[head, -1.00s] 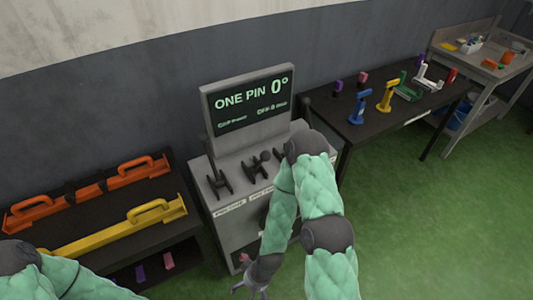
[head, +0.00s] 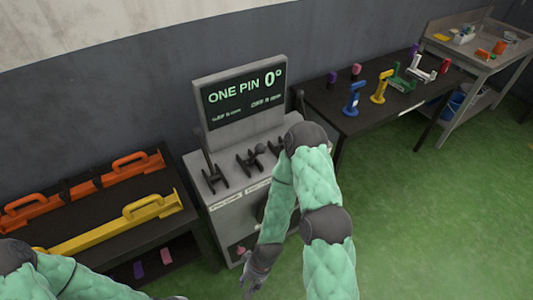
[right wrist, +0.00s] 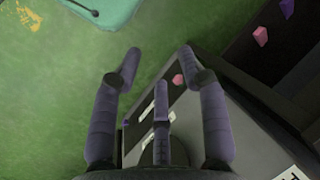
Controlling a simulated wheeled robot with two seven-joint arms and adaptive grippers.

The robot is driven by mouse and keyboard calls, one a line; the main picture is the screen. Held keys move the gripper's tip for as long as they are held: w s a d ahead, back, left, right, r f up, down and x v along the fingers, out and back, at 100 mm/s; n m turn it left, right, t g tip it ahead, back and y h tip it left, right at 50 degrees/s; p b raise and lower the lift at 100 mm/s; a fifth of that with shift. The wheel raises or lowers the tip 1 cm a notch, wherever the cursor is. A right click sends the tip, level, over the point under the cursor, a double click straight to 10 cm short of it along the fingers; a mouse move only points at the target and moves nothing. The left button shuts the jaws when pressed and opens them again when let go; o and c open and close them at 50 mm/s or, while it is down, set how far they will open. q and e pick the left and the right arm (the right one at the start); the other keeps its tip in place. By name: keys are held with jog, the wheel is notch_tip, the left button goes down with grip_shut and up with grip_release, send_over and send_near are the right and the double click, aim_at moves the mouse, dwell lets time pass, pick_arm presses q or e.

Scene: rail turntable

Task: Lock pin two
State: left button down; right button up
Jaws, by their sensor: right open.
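The grey console (head: 228,215) has a screen (head: 244,97) reading "ONE PIN 0°" and smaller, illegible lines. Dark clamp-like fittings (head: 214,178) stand on its top. A small pink part (head: 241,250) shows low on the console front; it appears in the right wrist view (right wrist: 178,79) beyond my fingers. Which part is pin two I cannot tell. My right gripper (head: 252,284) hangs low in front of the console; its spread, empty fingers show in the right wrist view (right wrist: 158,68). My right arm hides the console's right side. My left gripper is outside the view.
A dark bench at left holds an orange rail (head: 80,192) and a yellow rail (head: 110,225) with handles; purple and pink blocks (head: 166,256) lie below. A dark table (head: 330,108) at right holds blue, yellow and green tools. Green floor is clear at right.

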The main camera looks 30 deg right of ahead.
jog(key=s+d+m+g, duration=0.1)
jog(key=m, duration=0.1)
jog(key=s+d+m+g+y, duration=0.1)
jog(key=m, duration=0.1)
jog(key=shift+d+f+b, duration=0.35)
grip_shut()
jog(key=w+d+r+m+t+y+b, duration=0.1)
jog(key=w+d+r+m+t+y, duration=0.2)
jog(key=w+r+m+t+y, duration=0.25)
jog(key=w+d+r+m+t+y+b, duration=0.1)
jog(key=w+d+r+m+t+y, duration=0.1)
jog(key=w+d+r+m+y, duration=0.45)
jog(key=w+d+r+m+t+h, duration=0.2)
jog(key=d+r+m+t, duration=0.2)
jog(key=d, duration=0.4)
jog(key=w+d+r+m+t+h+b, duration=0.1)
jog(key=w+d+r+m+t+h, duration=0.1)
jog(key=d+r+t, duration=0.5)
jog(key=shift+w+d+m+t+h+b, duration=0.3)
jog(key=shift+d+m+t+h, duration=0.5)
jog(key=shift+d+m+t, duration=0.4)
jog(key=shift+r, duration=0.1)
